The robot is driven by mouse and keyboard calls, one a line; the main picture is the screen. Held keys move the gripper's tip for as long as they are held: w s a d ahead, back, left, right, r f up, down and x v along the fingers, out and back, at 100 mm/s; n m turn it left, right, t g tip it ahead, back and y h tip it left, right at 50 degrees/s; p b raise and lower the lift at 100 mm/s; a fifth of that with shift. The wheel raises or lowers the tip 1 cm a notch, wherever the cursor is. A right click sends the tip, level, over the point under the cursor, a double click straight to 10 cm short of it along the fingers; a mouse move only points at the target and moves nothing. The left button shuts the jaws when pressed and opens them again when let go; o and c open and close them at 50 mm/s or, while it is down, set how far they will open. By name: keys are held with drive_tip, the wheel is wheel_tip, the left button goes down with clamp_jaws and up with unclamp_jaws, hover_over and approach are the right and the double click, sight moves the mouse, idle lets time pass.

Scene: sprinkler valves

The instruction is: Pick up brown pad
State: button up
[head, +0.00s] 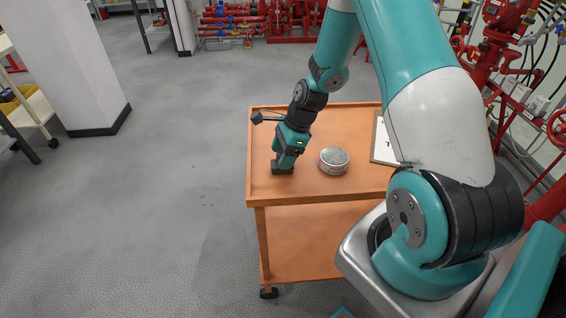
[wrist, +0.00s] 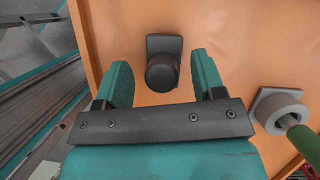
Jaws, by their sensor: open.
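The pad (wrist: 161,44) shows in the wrist view as a dark grey-brown flat plate with a round knob on it. It lies on the orange cart top, between and slightly beyond the fingertips of my gripper (wrist: 160,62). The fingers are spread to either side of it, with a visible gap on each side, and hold nothing. In the head view my gripper (head: 284,160) points down over the cart's left part. A dark block (head: 282,168) shows right at its tip and looks like the same pad, partly covered by the gripper.
The orange cart top (head: 310,187) has a raised rim. A round silver tin (head: 334,160) stands right of my gripper, and a clipboard (head: 384,140) lies farther right. The wrist view shows a grey collar (wrist: 272,108) with a green rod (wrist: 304,140). Red pipework (head: 235,22) stands behind.

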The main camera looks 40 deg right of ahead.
drive_tip(key=c, duration=1)
drive_tip(key=shift+c, duration=0.2)
wheel_tip(320, 180, up, 20)
drive_tip(key=shift+o, duration=0.7)
